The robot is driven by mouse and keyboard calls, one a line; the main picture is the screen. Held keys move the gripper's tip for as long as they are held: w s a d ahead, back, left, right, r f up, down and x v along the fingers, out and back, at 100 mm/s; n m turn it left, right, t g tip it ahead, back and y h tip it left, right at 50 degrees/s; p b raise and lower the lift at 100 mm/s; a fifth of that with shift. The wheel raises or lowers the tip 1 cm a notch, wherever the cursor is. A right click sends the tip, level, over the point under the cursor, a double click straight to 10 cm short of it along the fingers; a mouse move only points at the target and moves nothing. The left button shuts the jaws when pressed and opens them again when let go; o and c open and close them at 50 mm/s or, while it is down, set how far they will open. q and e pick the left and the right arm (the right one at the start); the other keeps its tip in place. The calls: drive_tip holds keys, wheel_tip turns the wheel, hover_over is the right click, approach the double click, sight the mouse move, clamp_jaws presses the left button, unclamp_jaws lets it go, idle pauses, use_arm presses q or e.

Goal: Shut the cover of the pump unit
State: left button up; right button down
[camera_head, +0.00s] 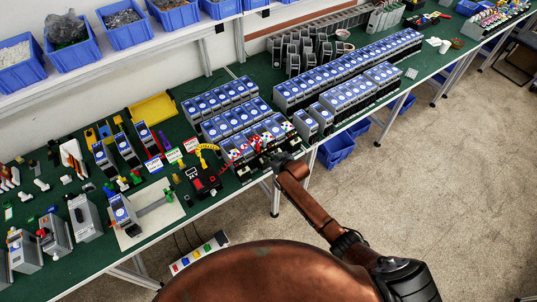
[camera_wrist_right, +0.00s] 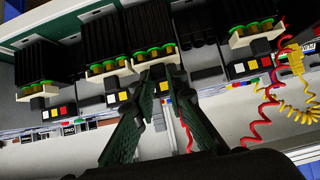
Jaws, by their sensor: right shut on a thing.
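My right gripper (camera_head: 281,160) is at the front end of a row of grey-and-blue units (camera_head: 253,141) on the green bench. In the right wrist view its two dark green fingers (camera_wrist_right: 158,84) come together at the front of a black ribbed unit (camera_wrist_right: 112,48) with green terminals and a pale ledge. The gripper is shut on a small dark part there, mostly hidden between the fingertips. I cannot tell which unit is the pump unit, or how far its cover stands open. My left gripper is not in view.
Similar ribbed units (camera_wrist_right: 38,62) stand on both sides of the fingers. Coiled red (camera_wrist_right: 262,112) and yellow (camera_wrist_right: 300,92) cables hang at the right of the wrist view. Blue bins (camera_head: 336,148) sit below the bench.

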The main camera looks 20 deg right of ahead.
drive_tip(key=shift+w+g+p, duration=0.1)
drive_tip(key=shift+g+p, duration=0.25)
drive_tip(key=shift+g, duration=0.05)
drive_tip(key=c, duration=2.2)
unclamp_jaws()
drive_tip(key=v, duration=1.2)
drive_tip(key=shift+a, duration=0.1)
